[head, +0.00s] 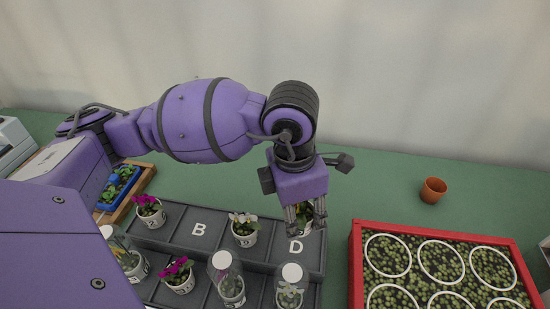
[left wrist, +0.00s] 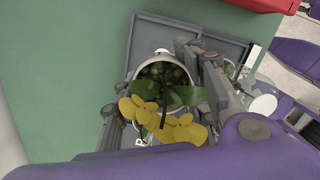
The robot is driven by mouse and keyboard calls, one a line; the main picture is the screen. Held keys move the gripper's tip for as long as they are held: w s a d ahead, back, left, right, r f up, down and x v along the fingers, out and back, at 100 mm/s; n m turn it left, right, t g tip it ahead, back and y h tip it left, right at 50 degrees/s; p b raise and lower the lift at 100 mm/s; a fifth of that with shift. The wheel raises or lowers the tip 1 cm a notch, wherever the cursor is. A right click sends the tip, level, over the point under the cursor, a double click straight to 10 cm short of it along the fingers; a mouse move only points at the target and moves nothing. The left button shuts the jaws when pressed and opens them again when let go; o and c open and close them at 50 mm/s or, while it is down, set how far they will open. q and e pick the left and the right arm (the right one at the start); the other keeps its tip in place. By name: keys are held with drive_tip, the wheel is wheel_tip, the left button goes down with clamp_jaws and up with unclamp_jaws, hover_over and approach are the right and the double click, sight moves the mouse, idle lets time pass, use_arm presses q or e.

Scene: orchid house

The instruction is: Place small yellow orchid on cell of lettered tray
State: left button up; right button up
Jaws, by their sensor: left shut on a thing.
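The small yellow orchid (left wrist: 160,116) shows in the left wrist view, with yellow blooms, dark green leaves and a pale round pot. My left gripper (head: 306,217) is shut on its pot; the fingers (left wrist: 160,95) stand on either side of it. In the head view the orchid (head: 304,211) is mostly hidden behind the fingers. The grey lettered tray (head: 180,229) has letters B and D showing. The gripper and orchid are at the far right cell, just behind the letter D. Whether the pot touches the tray floor I cannot tell. My right gripper is out of view.
The tray also holds a white orchid (head: 243,228), magenta orchids (head: 149,211) and several plants under clear covers (head: 290,285). A red-rimmed crate (head: 353,270) of seedlings stands to the right. A terracotta pot (head: 433,190) stands behind it. Cell B is empty.

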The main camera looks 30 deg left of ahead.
sight(299, 225)
use_arm(q)
wheel_tip(299, 225, down, 4)
drive_tip(key=shift+w+f, duration=0.1)
drive_tip(key=shift+f, duration=0.75)
wheel_tip(299, 225, down, 2)
drive_tip(key=shift+f, duration=0.7)
drive_tip(key=o, duration=1.3)
drive_tip(key=shift+r, duration=0.55)
drive_tip(key=r, duration=0.7)
drive_tip(key=a+r, duration=0.1)
drive_tip(key=r, duration=0.3)
drive_tip(key=shift+s, duration=0.4)
drive_tip(key=shift+r, duration=0.2)
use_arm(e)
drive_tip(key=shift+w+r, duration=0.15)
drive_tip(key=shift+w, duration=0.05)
